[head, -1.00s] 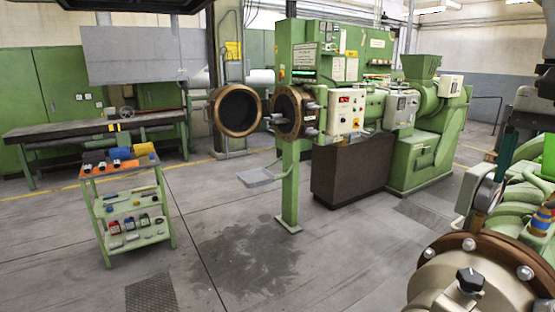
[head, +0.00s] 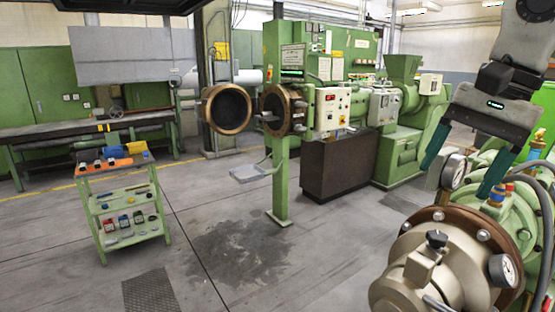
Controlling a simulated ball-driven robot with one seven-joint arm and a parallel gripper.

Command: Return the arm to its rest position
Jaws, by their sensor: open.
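My gripper (head: 457,181) is at the right of the head view. A round pressure gauge (head: 453,171) on the near green machine shows between the fingers in the picture. I cannot tell how close the fingers are to it, and I see nothing held. My grey arm links (head: 524,38) come down from the upper right corner.
The near machine (head: 460,265), with a bolted brown flange, fills the lower right, close to my gripper. A large green extruder (head: 330,90) stands at the centre back. A green tool trolley (head: 125,200) and a workbench (head: 70,138) are at left. The middle floor is clear.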

